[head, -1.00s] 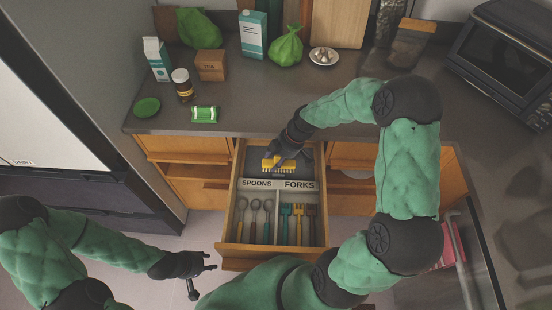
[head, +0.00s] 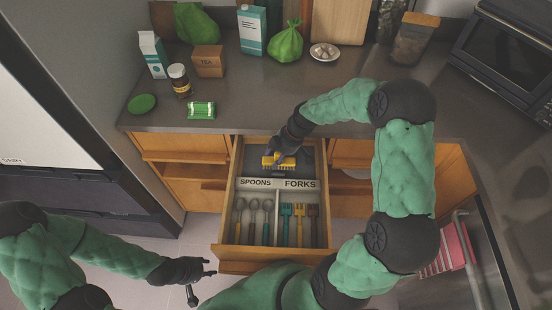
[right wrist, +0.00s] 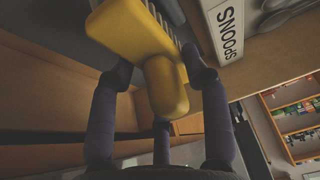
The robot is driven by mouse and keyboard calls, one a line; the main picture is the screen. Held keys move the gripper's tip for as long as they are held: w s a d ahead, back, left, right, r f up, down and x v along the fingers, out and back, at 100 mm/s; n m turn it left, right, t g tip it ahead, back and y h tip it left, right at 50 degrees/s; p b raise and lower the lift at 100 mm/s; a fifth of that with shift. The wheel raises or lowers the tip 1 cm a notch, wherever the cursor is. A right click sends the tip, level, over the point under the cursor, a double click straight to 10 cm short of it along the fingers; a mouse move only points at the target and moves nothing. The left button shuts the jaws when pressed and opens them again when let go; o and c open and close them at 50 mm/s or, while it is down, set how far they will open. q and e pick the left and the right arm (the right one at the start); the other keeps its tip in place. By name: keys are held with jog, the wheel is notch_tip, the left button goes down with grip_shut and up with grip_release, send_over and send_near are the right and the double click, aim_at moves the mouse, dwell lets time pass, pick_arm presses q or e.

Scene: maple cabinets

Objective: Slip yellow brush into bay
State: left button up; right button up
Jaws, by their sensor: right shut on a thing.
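The yellow brush (head: 271,163) is at the back bay (head: 251,153) of the open drawer, behind the SPOONS and FORKS labels. In the right wrist view the brush (right wrist: 135,35) fills the upper middle, with pale bristles along one side. My right gripper (head: 284,158) is shut on the brush; its fingers (right wrist: 160,78) sit on either side of the handle. I cannot tell whether the brush touches the bay floor. My left gripper (head: 209,268) is left of the drawer front, away from the brush, and its jaw state is unclear.
The open drawer (head: 226,215) holds spoons (head: 253,212) at left and forks (head: 299,212) at right in front compartments. The counter above carries a green sponge pack (head: 201,110), a tea box (head: 208,61), a jar (head: 179,80) and a green bag (head: 285,45).

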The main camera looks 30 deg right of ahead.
aim_at(289, 158)
jog(key=shift+f+b, duration=0.9)
jog(key=shift+f, duration=0.25)
jog(key=o, duration=1.3)
jog(key=shift+r, duration=0.15)
jog(key=v, duration=1.1)
jog(key=shift+d+r, duration=0.15)
jog(key=shift+r, duration=0.2)
